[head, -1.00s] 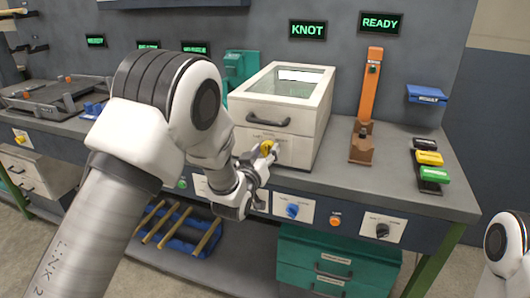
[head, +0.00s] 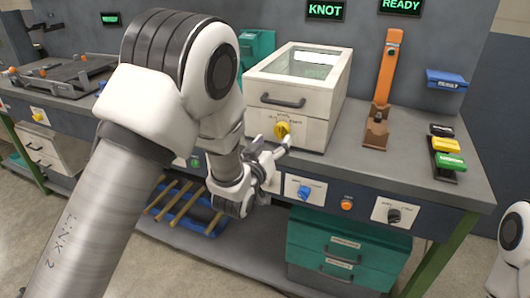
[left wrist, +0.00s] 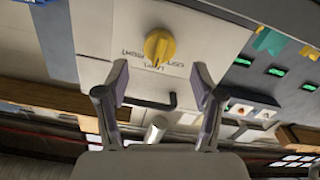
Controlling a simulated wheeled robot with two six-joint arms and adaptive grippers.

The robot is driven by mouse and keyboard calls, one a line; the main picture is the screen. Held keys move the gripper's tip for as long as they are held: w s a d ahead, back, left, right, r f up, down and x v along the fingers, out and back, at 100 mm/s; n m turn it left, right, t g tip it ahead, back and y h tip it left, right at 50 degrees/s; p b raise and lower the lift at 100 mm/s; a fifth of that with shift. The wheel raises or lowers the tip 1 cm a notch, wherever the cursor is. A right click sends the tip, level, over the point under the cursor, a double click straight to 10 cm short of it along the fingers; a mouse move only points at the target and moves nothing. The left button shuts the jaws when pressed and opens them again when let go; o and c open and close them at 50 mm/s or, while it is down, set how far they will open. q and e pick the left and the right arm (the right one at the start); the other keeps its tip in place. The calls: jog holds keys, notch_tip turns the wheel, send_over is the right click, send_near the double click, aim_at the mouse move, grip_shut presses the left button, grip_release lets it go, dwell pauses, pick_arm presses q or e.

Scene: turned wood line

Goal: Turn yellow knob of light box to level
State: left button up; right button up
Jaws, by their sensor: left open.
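The yellow knob (head: 282,129) is on the front of the cream light box (head: 312,125), below its dark handle. In the left wrist view the knob (left wrist: 159,47) shows with its raised grip bar roughly upright in the picture; small lettering beside it is too blurred to read surely. My left gripper (head: 271,153) is open in front of the box, just below the knob in the head view. In the left wrist view its two fingers (left wrist: 160,84) are spread apart and empty, with the knob beyond the tips. My right gripper is out of view.
Below the bench edge are a blue knob (head: 304,192), an orange button (head: 347,204) and a black knob (head: 393,215). An orange upright stand (head: 384,90) is right of the box. Signs above read KNOT (head: 326,10) and READY (head: 401,6).

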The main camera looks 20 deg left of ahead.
pick_arm(q)
jog(key=s, duration=0.7)
jog(key=shift+a, duration=0.1)
jog(key=s+a+f+n+g+y+p, duration=0.1)
jog(key=s+a+f+g+p, duration=0.25)
jog(key=f, duration=0.55)
jog(key=s+f+g+p, duration=0.35)
jog(key=s+f, duration=0.25)
jog(key=f, duration=0.3)
jog(key=s+f+m+g, duration=0.1)
jog(key=s+f+g, duration=0.4)
jog(key=s, duration=0.7)
jog(key=s+f+m+g, duration=0.1)
jog(key=s+f+g, duration=0.5)
jog(key=s, duration=0.5)
jog(key=shift+s+a+f+m+h+p, duration=0.25)
jog(key=shift+s+m+h+p, duration=0.05)
jog(key=shift+s+m+p, duration=0.15)
jog(key=shift+w, duration=0.1)
